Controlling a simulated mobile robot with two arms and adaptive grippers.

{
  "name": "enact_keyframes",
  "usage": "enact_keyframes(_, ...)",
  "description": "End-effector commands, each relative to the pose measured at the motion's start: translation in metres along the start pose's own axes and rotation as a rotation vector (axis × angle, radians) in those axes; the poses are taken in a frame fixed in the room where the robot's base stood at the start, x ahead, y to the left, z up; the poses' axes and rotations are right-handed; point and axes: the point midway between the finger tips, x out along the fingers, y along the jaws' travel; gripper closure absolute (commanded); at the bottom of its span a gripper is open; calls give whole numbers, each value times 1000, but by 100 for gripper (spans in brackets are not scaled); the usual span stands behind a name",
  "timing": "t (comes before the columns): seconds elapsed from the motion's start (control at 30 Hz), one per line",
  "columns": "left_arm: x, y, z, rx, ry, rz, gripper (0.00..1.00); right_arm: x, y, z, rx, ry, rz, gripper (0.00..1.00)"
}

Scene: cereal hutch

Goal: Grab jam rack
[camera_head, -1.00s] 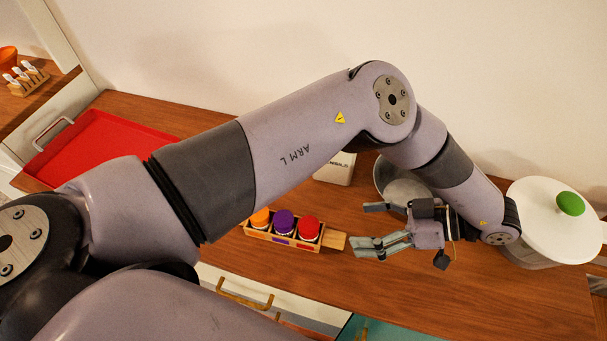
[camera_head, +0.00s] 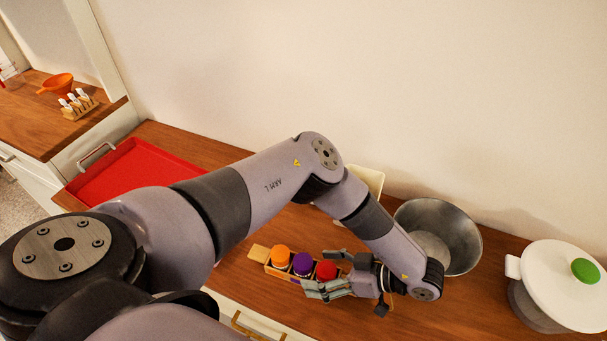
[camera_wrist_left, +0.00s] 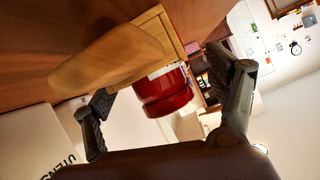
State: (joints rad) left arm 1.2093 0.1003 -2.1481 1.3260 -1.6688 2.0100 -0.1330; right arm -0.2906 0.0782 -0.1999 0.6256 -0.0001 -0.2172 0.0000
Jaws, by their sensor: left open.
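The jam rack (camera_head: 258,253) is a narrow wooden holder on the counter with an orange-lidded, a purple-lidded and a red-lidded jar in a row. A flat wooden handle sticks out at its left end. My left gripper (camera_head: 322,272) is open at the rack's right end, one finger behind and one in front, beside the red-lidded jar. Contact cannot be told. My right gripper is not in view.
A red tray (camera_head: 130,170) lies at the left. A grey metal bowl (camera_head: 458,235) and a white-lidded pot (camera_head: 550,290) with a green knob stand to the right. A pale box (camera_head: 370,178) stands behind my arm. The wall is behind; drawers are below the front edge.

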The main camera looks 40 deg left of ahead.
Motion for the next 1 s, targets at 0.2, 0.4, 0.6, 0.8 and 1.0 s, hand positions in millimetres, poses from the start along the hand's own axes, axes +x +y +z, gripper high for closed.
enact_keyframes(0.2, 29, 0, -2, 1, -1, -4, 20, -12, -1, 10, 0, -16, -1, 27)
enact_keyframes(0.4, 33, 1, -1, 0, -1, 0, 20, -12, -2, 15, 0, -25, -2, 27)
enact_keyframes(0.6, 33, 1, -2, 0, 0, 0, 28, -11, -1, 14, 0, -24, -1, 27)
enact_keyframes(0.8, 32, 1, -2, 0, 0, 0, 41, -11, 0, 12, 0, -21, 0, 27)
enact_keyframes(1.0, 32, 1, -2, -1, -1, 0, 54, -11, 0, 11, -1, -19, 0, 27)
